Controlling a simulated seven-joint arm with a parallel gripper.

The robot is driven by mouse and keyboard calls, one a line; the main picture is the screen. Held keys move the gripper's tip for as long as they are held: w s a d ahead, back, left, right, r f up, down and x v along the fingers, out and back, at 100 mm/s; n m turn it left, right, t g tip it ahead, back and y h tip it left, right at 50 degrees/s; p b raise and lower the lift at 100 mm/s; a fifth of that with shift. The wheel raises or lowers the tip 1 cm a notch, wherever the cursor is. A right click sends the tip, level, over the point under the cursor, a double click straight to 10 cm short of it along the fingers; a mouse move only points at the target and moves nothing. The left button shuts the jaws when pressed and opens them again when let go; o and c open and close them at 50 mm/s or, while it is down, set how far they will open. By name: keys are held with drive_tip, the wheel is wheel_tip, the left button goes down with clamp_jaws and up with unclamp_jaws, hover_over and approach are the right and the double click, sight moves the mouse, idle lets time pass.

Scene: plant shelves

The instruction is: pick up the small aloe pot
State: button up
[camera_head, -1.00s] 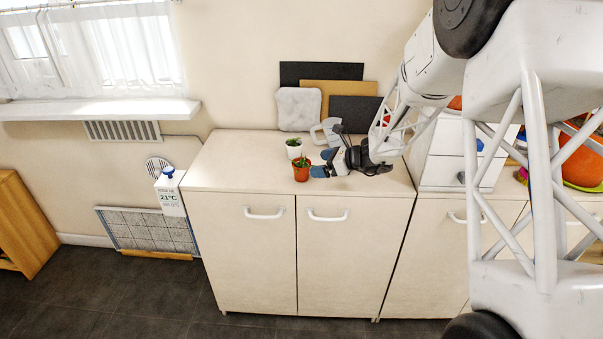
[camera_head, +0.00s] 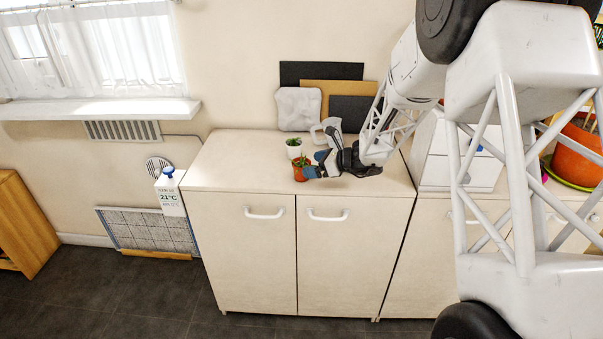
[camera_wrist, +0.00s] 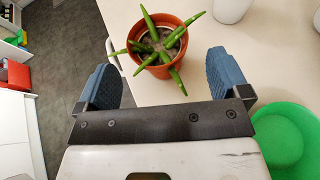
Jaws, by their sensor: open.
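The small aloe pot (camera_head: 300,174) is an orange-brown pot with green pointed leaves, upright on the cabinet top near its front edge. In the wrist view the aloe pot (camera_wrist: 155,68) is at the top centre, just ahead of and partly between the fingertips. My gripper (camera_head: 315,164) is at the pot's right side in the head view, low over the cabinet top. Its two blue finger pads (camera_wrist: 160,62) are wide apart with nothing clamped, and a gap shows on each side of the pot.
A white pot with a plant (camera_head: 293,149) stands close behind the aloe pot. A grey-white watering can (camera_head: 331,130) is further back. A round green object (camera_wrist: 285,140) is at the lower right of the wrist view. The cabinet top (camera_head: 235,165) is clear on the left.

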sight(302, 166)
drive_tip(key=shift+a, duration=0.1)
drive_tip(key=shift+x, duration=2.5)
drive_tip(key=shift+f, duration=0.1)
drive_tip(key=c, duration=1)
drive_tip(key=shift+r, duration=0.4)
drive_tip(key=shift+r, duration=1.35)
drive_tip(key=s+d, duration=0.2)
drive_tip(key=s, duration=0.5)
drive_tip(key=s+d+r, duration=0.1)
drive_tip(key=s+d, duration=0.1)
drive_tip(key=s, duration=0.6)
drive_tip(key=shift+r, duration=0.25)
drive_tip(key=shift+s, duration=0.25)
